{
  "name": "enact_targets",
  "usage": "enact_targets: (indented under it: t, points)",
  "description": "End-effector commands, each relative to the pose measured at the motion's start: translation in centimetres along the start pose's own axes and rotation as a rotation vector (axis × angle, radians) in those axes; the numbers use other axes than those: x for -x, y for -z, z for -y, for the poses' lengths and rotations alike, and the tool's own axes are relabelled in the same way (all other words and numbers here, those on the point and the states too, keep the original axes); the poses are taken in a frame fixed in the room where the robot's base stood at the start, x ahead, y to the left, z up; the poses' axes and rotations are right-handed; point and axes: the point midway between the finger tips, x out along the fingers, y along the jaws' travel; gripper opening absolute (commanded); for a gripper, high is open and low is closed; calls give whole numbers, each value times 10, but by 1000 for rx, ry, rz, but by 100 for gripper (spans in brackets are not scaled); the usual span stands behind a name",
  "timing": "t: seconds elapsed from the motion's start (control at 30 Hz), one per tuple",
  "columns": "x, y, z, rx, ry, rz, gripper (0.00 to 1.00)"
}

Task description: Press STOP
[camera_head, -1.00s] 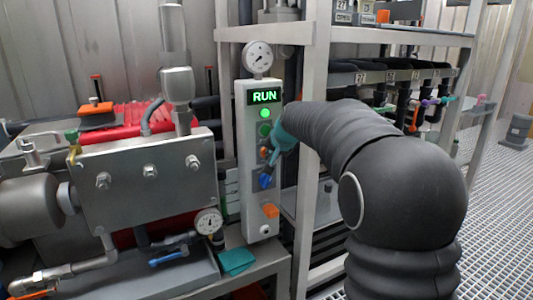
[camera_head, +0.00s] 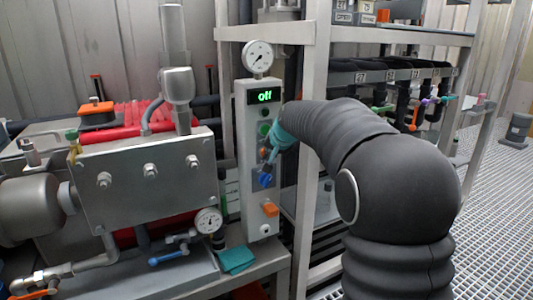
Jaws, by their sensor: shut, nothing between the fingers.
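The grey control panel (camera_head: 245,200) stands upright in the middle of the view. Its display (camera_head: 265,96) reads "off" in green. Below it are a dark indicator lamp (camera_head: 264,114) and a green button (camera_head: 264,129). A red-orange button (camera_head: 262,153) sits lower, just left of my gripper. My gripper (camera_head: 270,160), teal with slim fingers, is shut and empty in front of the panel at the height of this button. I cannot tell whether a fingertip touches it. A blue knob (camera_head: 265,180) lies below the fingers, and an orange switch (camera_head: 270,210) lies lower still.
A round gauge (camera_head: 259,56) sits on top of the panel. A metal pump block (camera_head: 148,185) with red parts stands left. A teal cloth (camera_head: 237,260) lies on the bench below. A steel rack post (camera_head: 308,130) stands close right of the panel, behind my arm.

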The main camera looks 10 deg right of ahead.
Motion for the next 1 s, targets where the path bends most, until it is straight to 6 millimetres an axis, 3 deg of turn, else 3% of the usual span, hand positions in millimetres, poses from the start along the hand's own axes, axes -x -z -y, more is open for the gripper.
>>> enact_targets:
  t: [0.57, 1.0]
  points:
    - [-1, 1, 0, 0, 0, -1, 0]
    - [10, -8, -8, 0, 0, -1, 0]
